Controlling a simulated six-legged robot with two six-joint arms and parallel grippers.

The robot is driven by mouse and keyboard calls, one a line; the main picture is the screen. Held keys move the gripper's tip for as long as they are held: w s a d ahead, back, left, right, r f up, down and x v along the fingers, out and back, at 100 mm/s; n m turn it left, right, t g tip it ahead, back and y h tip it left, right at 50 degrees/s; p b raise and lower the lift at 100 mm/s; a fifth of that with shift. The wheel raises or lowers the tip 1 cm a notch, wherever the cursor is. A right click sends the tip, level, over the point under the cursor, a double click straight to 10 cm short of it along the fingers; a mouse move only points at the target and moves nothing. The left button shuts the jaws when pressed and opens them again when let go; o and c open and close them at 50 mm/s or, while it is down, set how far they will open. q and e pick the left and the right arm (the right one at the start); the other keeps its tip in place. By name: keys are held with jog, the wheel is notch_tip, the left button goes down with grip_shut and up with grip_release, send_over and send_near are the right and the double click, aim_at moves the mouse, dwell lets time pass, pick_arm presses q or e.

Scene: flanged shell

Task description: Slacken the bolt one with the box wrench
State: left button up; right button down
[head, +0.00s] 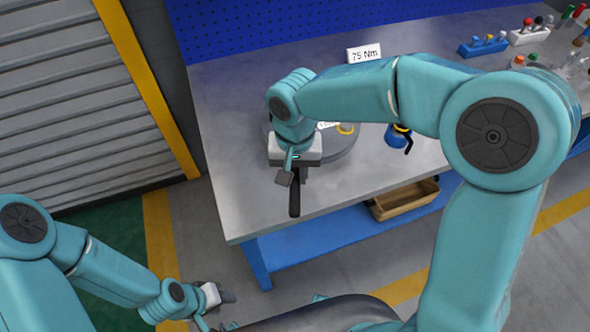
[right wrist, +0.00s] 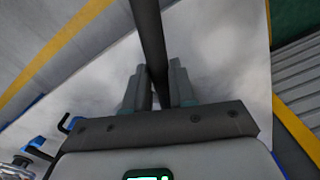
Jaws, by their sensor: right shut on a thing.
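My right gripper (head: 294,180) is over the front left of the workbench, shut on a dark bar-like handle (head: 295,202), which looks like the box wrench. In the right wrist view the dark bar (right wrist: 149,40) runs between the two fingers of the gripper (right wrist: 160,88). The wrench's far end is hidden. The grey round flanged shell (head: 343,147) sits on the bench behind my right wrist, partly covered by it. A yellow ring (head: 346,128) shows on it. I cannot make out bolt one. My left gripper (head: 226,297) is low, off the bench; its fingers are unclear.
A 75 Nm sign (head: 364,53) stands at the back of the bench (head: 235,100). A blue object (head: 395,136) is right of the shell. Blue and white tool holders (head: 482,46) are at the back right. A wooden crate (head: 405,202) sits on the lower shelf.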

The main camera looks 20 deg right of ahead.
jog(key=shift+f+b, duration=0.55)
jog(key=shift+f, duration=0.2)
jog(key=shift+d, duration=0.1)
jog(key=d+n+p, duration=0.3)
jog(key=d+n, duration=0.6)
jog(key=d, duration=0.1)
jog(key=shift+w+f, duration=0.15)
jog(key=shift+w, duration=0.15)
dwell(0.4)
dwell(0.5)
